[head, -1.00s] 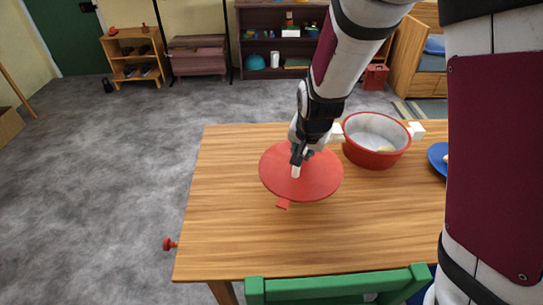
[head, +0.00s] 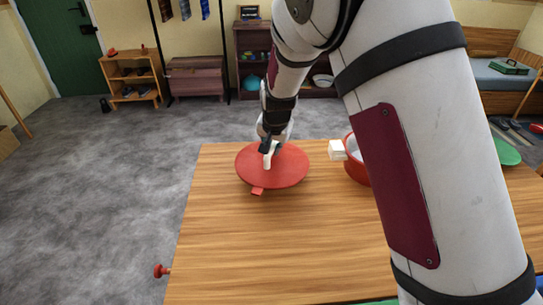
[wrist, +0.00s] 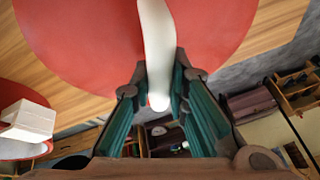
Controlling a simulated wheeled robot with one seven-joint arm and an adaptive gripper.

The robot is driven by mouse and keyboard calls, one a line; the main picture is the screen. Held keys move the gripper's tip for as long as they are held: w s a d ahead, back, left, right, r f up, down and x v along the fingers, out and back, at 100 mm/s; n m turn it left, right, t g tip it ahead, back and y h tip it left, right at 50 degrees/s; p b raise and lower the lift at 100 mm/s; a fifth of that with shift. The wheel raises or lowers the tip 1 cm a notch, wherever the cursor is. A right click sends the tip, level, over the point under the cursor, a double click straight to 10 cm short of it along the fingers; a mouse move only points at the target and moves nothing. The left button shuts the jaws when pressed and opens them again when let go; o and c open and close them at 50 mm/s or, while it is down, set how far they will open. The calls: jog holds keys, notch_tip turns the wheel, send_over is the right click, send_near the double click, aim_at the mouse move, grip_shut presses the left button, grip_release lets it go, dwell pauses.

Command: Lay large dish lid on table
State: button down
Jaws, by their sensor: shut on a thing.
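The large dish lid (head: 290,175) is a flat red disc with a white handle and a small red tab at its front edge. In the head view it is over the far left part of the wooden table (head: 260,240); I cannot tell whether it touches the top. My gripper (head: 270,147) is above the lid, shut on its white handle (head: 267,161). In the wrist view the handle (wrist: 157,50) runs between the two fingers (wrist: 160,100), with the red lid (wrist: 90,40) behind it.
A red pot (head: 355,170) with white handles stands right of the lid, partly hidden by my arm. A green plate (head: 507,152) is at the far right. A red knob (head: 161,271) sticks out at the table's left edge. The front left tabletop is clear.

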jog(key=shift+w+a+f, duration=0.1)
jog(key=shift+w, duration=0.4)
jog(key=shift+f, duration=1.65)
jog(key=shift+b, duration=0.3)
jog(key=shift+f, duration=0.2)
jog(key=c, duration=1.6)
grip_release()
jog(key=shift+o, duration=0.2)
jog(key=shift+r, duration=0.1)
jog(key=p+v, duration=0.2)
jog(key=v, duration=1)
jog(key=shift+s+r, duration=0.1)
jog(key=shift+r, duration=0.05)
